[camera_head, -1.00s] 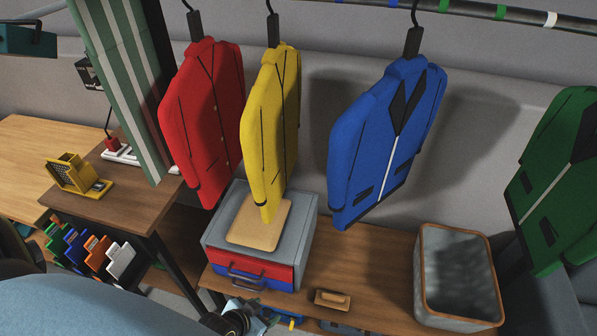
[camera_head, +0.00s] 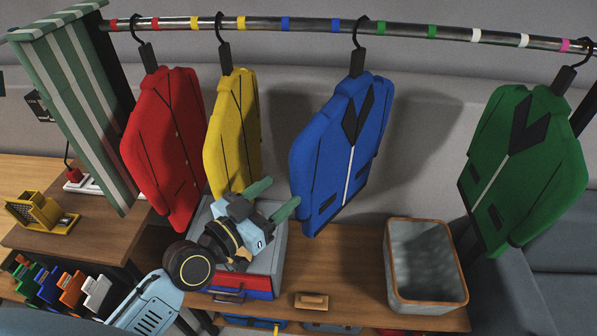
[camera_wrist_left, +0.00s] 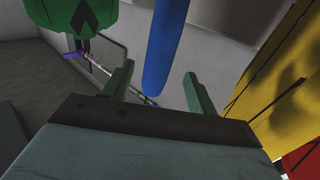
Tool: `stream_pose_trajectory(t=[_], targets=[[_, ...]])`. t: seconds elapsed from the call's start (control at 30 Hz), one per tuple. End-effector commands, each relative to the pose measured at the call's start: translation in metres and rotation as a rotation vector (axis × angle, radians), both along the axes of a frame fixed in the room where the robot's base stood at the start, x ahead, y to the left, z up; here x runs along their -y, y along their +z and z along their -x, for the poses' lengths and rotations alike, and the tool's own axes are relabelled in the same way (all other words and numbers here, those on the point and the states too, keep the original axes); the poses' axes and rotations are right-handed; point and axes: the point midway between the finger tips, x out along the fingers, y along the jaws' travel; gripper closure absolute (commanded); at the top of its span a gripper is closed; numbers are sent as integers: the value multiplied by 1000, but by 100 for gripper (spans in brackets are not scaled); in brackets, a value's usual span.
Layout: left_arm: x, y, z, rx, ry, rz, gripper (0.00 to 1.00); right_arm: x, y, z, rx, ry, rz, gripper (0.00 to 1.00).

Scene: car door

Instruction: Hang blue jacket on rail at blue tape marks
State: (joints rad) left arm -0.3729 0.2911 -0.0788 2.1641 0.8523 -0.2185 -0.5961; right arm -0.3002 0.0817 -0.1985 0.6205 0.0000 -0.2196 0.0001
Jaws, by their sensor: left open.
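The blue jacket (camera_head: 340,150) hangs upright from its black hanger (camera_head: 357,62) on the metal rail (camera_head: 310,25). Its hook is on the rail just right of the right blue tape mark (camera_head: 336,23), before the first green mark. The left blue tape mark (camera_head: 285,23) is farther left. My left gripper (camera_head: 271,199) is open and empty, with green fingers, left of the jacket's lower part and in front of the yellow jacket's lower end. In the left wrist view, the blue jacket (camera_wrist_left: 160,45) appears edge-on between the open fingers (camera_wrist_left: 157,88). My right gripper is not in view.
Red (camera_head: 165,145) and yellow (camera_head: 232,130) jackets hang to the left. A green jacket (camera_head: 525,165) hangs at the far right. A grey basket (camera_head: 427,295) and a wooden brush-like block (camera_head: 311,301) stand on the bench below. A striped cloth (camera_head: 75,105) hangs at the left.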

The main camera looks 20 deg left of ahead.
Motion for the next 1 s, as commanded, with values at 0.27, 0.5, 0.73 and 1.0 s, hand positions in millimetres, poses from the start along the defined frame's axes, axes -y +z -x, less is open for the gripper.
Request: stream_pose_trajectory(t=[0.27, 0.5, 0.73, 1.0], targets=[[20, 3, -54, 2, 1, 4, 42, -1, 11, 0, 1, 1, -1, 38], [32, 0, -87, 0, 1, 1, 42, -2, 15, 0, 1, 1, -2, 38], [36, 0, -99, -1, 0, 0, 42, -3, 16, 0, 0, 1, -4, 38], [36, 0, -100, -1, 0, 0, 44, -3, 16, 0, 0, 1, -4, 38]])
